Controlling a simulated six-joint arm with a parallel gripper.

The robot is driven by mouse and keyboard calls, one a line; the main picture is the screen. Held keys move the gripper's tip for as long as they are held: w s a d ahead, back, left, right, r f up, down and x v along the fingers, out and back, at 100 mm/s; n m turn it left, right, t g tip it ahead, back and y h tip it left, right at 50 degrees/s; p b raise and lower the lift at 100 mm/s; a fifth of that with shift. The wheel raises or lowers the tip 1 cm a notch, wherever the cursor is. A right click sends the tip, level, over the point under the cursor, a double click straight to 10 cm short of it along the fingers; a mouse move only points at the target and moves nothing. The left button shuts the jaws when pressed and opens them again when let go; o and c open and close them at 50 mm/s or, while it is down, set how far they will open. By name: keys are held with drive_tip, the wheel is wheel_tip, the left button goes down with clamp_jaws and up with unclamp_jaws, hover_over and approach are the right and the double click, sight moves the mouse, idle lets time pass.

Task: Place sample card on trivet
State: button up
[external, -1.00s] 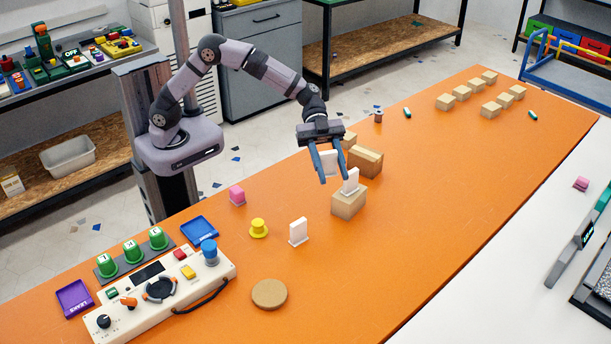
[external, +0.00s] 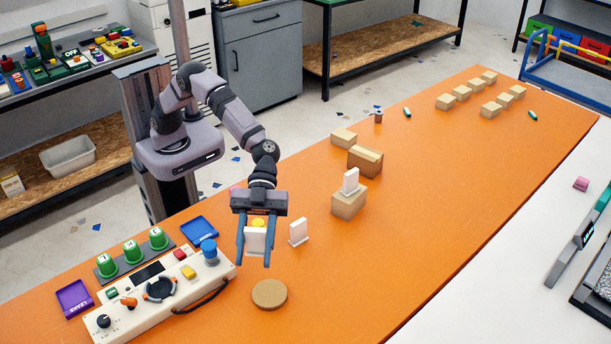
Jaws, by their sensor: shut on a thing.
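My gripper (external: 254,256) is shut on a white sample card (external: 255,241), held upright between its fingers above the orange table. The trivet looks to be the round tan cork disc (external: 269,294), lying flat and bare below and slightly right of my gripper in the picture. Another white card (external: 299,231) stands on the table to the right of my gripper. A third white card (external: 350,181) stands on a wooden block (external: 348,204). A yellow knobbed piece (external: 258,223) is partly hidden behind the held card and gripper.
A control panel (external: 215,275) with knobs and a black cable lies left of the disc. A blue tray (external: 199,230) and a purple tray (external: 75,298) flank it. Wooden blocks (external: 365,160) stand further back. The table right of the disc is clear.

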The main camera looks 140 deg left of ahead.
hover_over(260, 296)
drive_tip(key=shift+f+b, duration=0.35)
drive_tip(key=shift+f, duration=4)
drive_tip(key=shift+f, duration=0.1)
drive_tip(key=shift+f, duration=1.75)
drive_tip(key=shift+f, duration=0.15)
drive_tip(key=o, duration=1)
drive_tip(key=shift+w+r, duration=0.1)
drive_tip(key=shift+r, duration=0.1)
drive_tip(key=b+v, duration=0.1)
drive_tip(key=v, duration=1.1)
drive_tip(key=shift+f, duration=0.15)
